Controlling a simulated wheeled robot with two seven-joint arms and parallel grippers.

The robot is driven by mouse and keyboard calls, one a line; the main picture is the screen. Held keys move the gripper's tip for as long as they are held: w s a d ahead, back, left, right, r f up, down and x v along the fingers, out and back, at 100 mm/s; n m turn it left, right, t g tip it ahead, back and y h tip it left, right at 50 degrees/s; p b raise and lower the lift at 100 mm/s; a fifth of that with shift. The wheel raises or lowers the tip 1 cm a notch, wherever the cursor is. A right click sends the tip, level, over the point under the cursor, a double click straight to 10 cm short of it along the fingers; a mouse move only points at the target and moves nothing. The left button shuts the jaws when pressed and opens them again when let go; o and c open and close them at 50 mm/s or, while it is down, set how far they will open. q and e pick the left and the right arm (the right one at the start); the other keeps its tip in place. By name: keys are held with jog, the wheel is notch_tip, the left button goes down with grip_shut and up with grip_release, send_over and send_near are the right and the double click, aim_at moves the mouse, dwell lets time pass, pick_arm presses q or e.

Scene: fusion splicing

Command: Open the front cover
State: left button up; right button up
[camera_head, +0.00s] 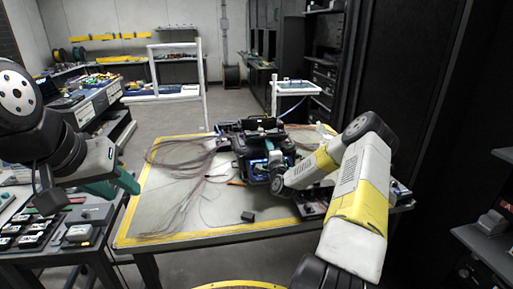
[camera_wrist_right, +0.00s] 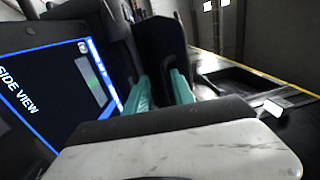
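The fusion splicer (camera_head: 262,150) is a dark boxy device on the table, with its screen lit blue. In the right wrist view its screen (camera_wrist_right: 60,85) fills the left side and reads "SIDE VIEW". A dark upright panel (camera_wrist_right: 160,45), possibly the front cover, stands beyond the teal fingertips. My right gripper (camera_wrist_right: 162,88) is at the splicer, its fingers apart with a gap between them; contact with the panel cannot be told. In the head view my right wrist hides these fingers. My left gripper (camera_head: 120,187) is open and empty, left of the table and away from the splicer.
The table (camera_head: 210,228) has a yellow border. Loose brown fibre cables (camera_head: 180,165) lie left of the splicer, and a small black block (camera_head: 248,216) lies in front. A side bench (camera_head: 65,250) with several small parts stands at the left. A dark cabinet rises at the right.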

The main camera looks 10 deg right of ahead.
jog(key=s, duration=0.5)
jog(key=s+f, duration=0.1)
jog(key=s, duration=0.1)
jog(key=shift+s+a, duration=0.25)
jog(key=shift+s, duration=0.15)
